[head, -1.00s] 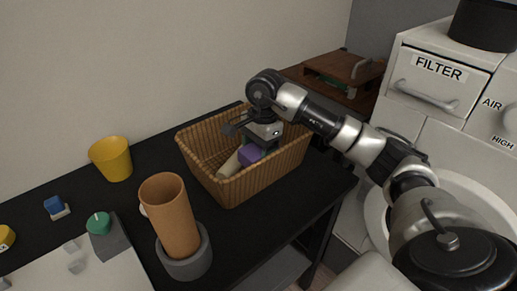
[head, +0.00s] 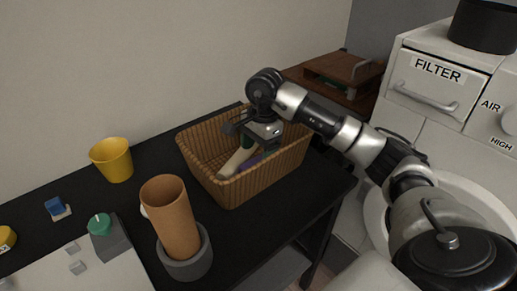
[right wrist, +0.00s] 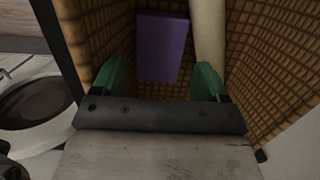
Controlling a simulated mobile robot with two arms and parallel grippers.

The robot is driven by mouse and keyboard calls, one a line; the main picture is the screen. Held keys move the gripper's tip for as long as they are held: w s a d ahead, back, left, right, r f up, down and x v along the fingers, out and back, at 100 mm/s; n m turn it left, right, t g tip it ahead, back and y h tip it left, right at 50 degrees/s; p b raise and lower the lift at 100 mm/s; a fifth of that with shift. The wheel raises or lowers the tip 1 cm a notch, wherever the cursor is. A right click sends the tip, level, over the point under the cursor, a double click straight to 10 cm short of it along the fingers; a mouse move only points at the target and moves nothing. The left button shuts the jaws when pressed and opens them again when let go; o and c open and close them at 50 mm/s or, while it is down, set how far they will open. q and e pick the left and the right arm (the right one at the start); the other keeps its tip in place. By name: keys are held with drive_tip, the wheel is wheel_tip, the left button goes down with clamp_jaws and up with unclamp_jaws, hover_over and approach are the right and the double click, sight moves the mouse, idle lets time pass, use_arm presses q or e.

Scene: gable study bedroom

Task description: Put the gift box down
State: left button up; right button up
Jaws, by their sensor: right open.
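The purple box, which looks to be the gift box (right wrist: 162,47), lies inside the wicker basket (head: 240,188). In the head view only a strip of the purple box (head: 252,160) shows below my right gripper, which hides part of it. My right gripper (right wrist: 160,80) is open, with its green finger pads apart and the purple box beyond them, clear of the pads. In the head view my right gripper (head: 250,138) hangs inside the basket's opening. My left gripper is not in view.
A cream cylinder (head: 235,162) lies beside the purple box in the basket. On the black table stand a yellow cup (head: 112,160), a tall brown cylinder in a grey holder (head: 171,217) and a green-topped grey block (head: 106,236). White appliances (head: 430,85) stand at the right.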

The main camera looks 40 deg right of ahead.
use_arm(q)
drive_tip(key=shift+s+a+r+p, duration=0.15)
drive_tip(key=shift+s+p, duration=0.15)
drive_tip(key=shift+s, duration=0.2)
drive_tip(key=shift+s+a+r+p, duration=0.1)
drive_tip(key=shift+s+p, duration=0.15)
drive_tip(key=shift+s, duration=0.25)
use_arm(e)
wheel_tip(320, 180, up, 12)
drive_tip(key=d, duration=0.1)
drive_tip(key=shift+d, duration=0.2)
drive_tip(key=shift+r, duration=0.1)
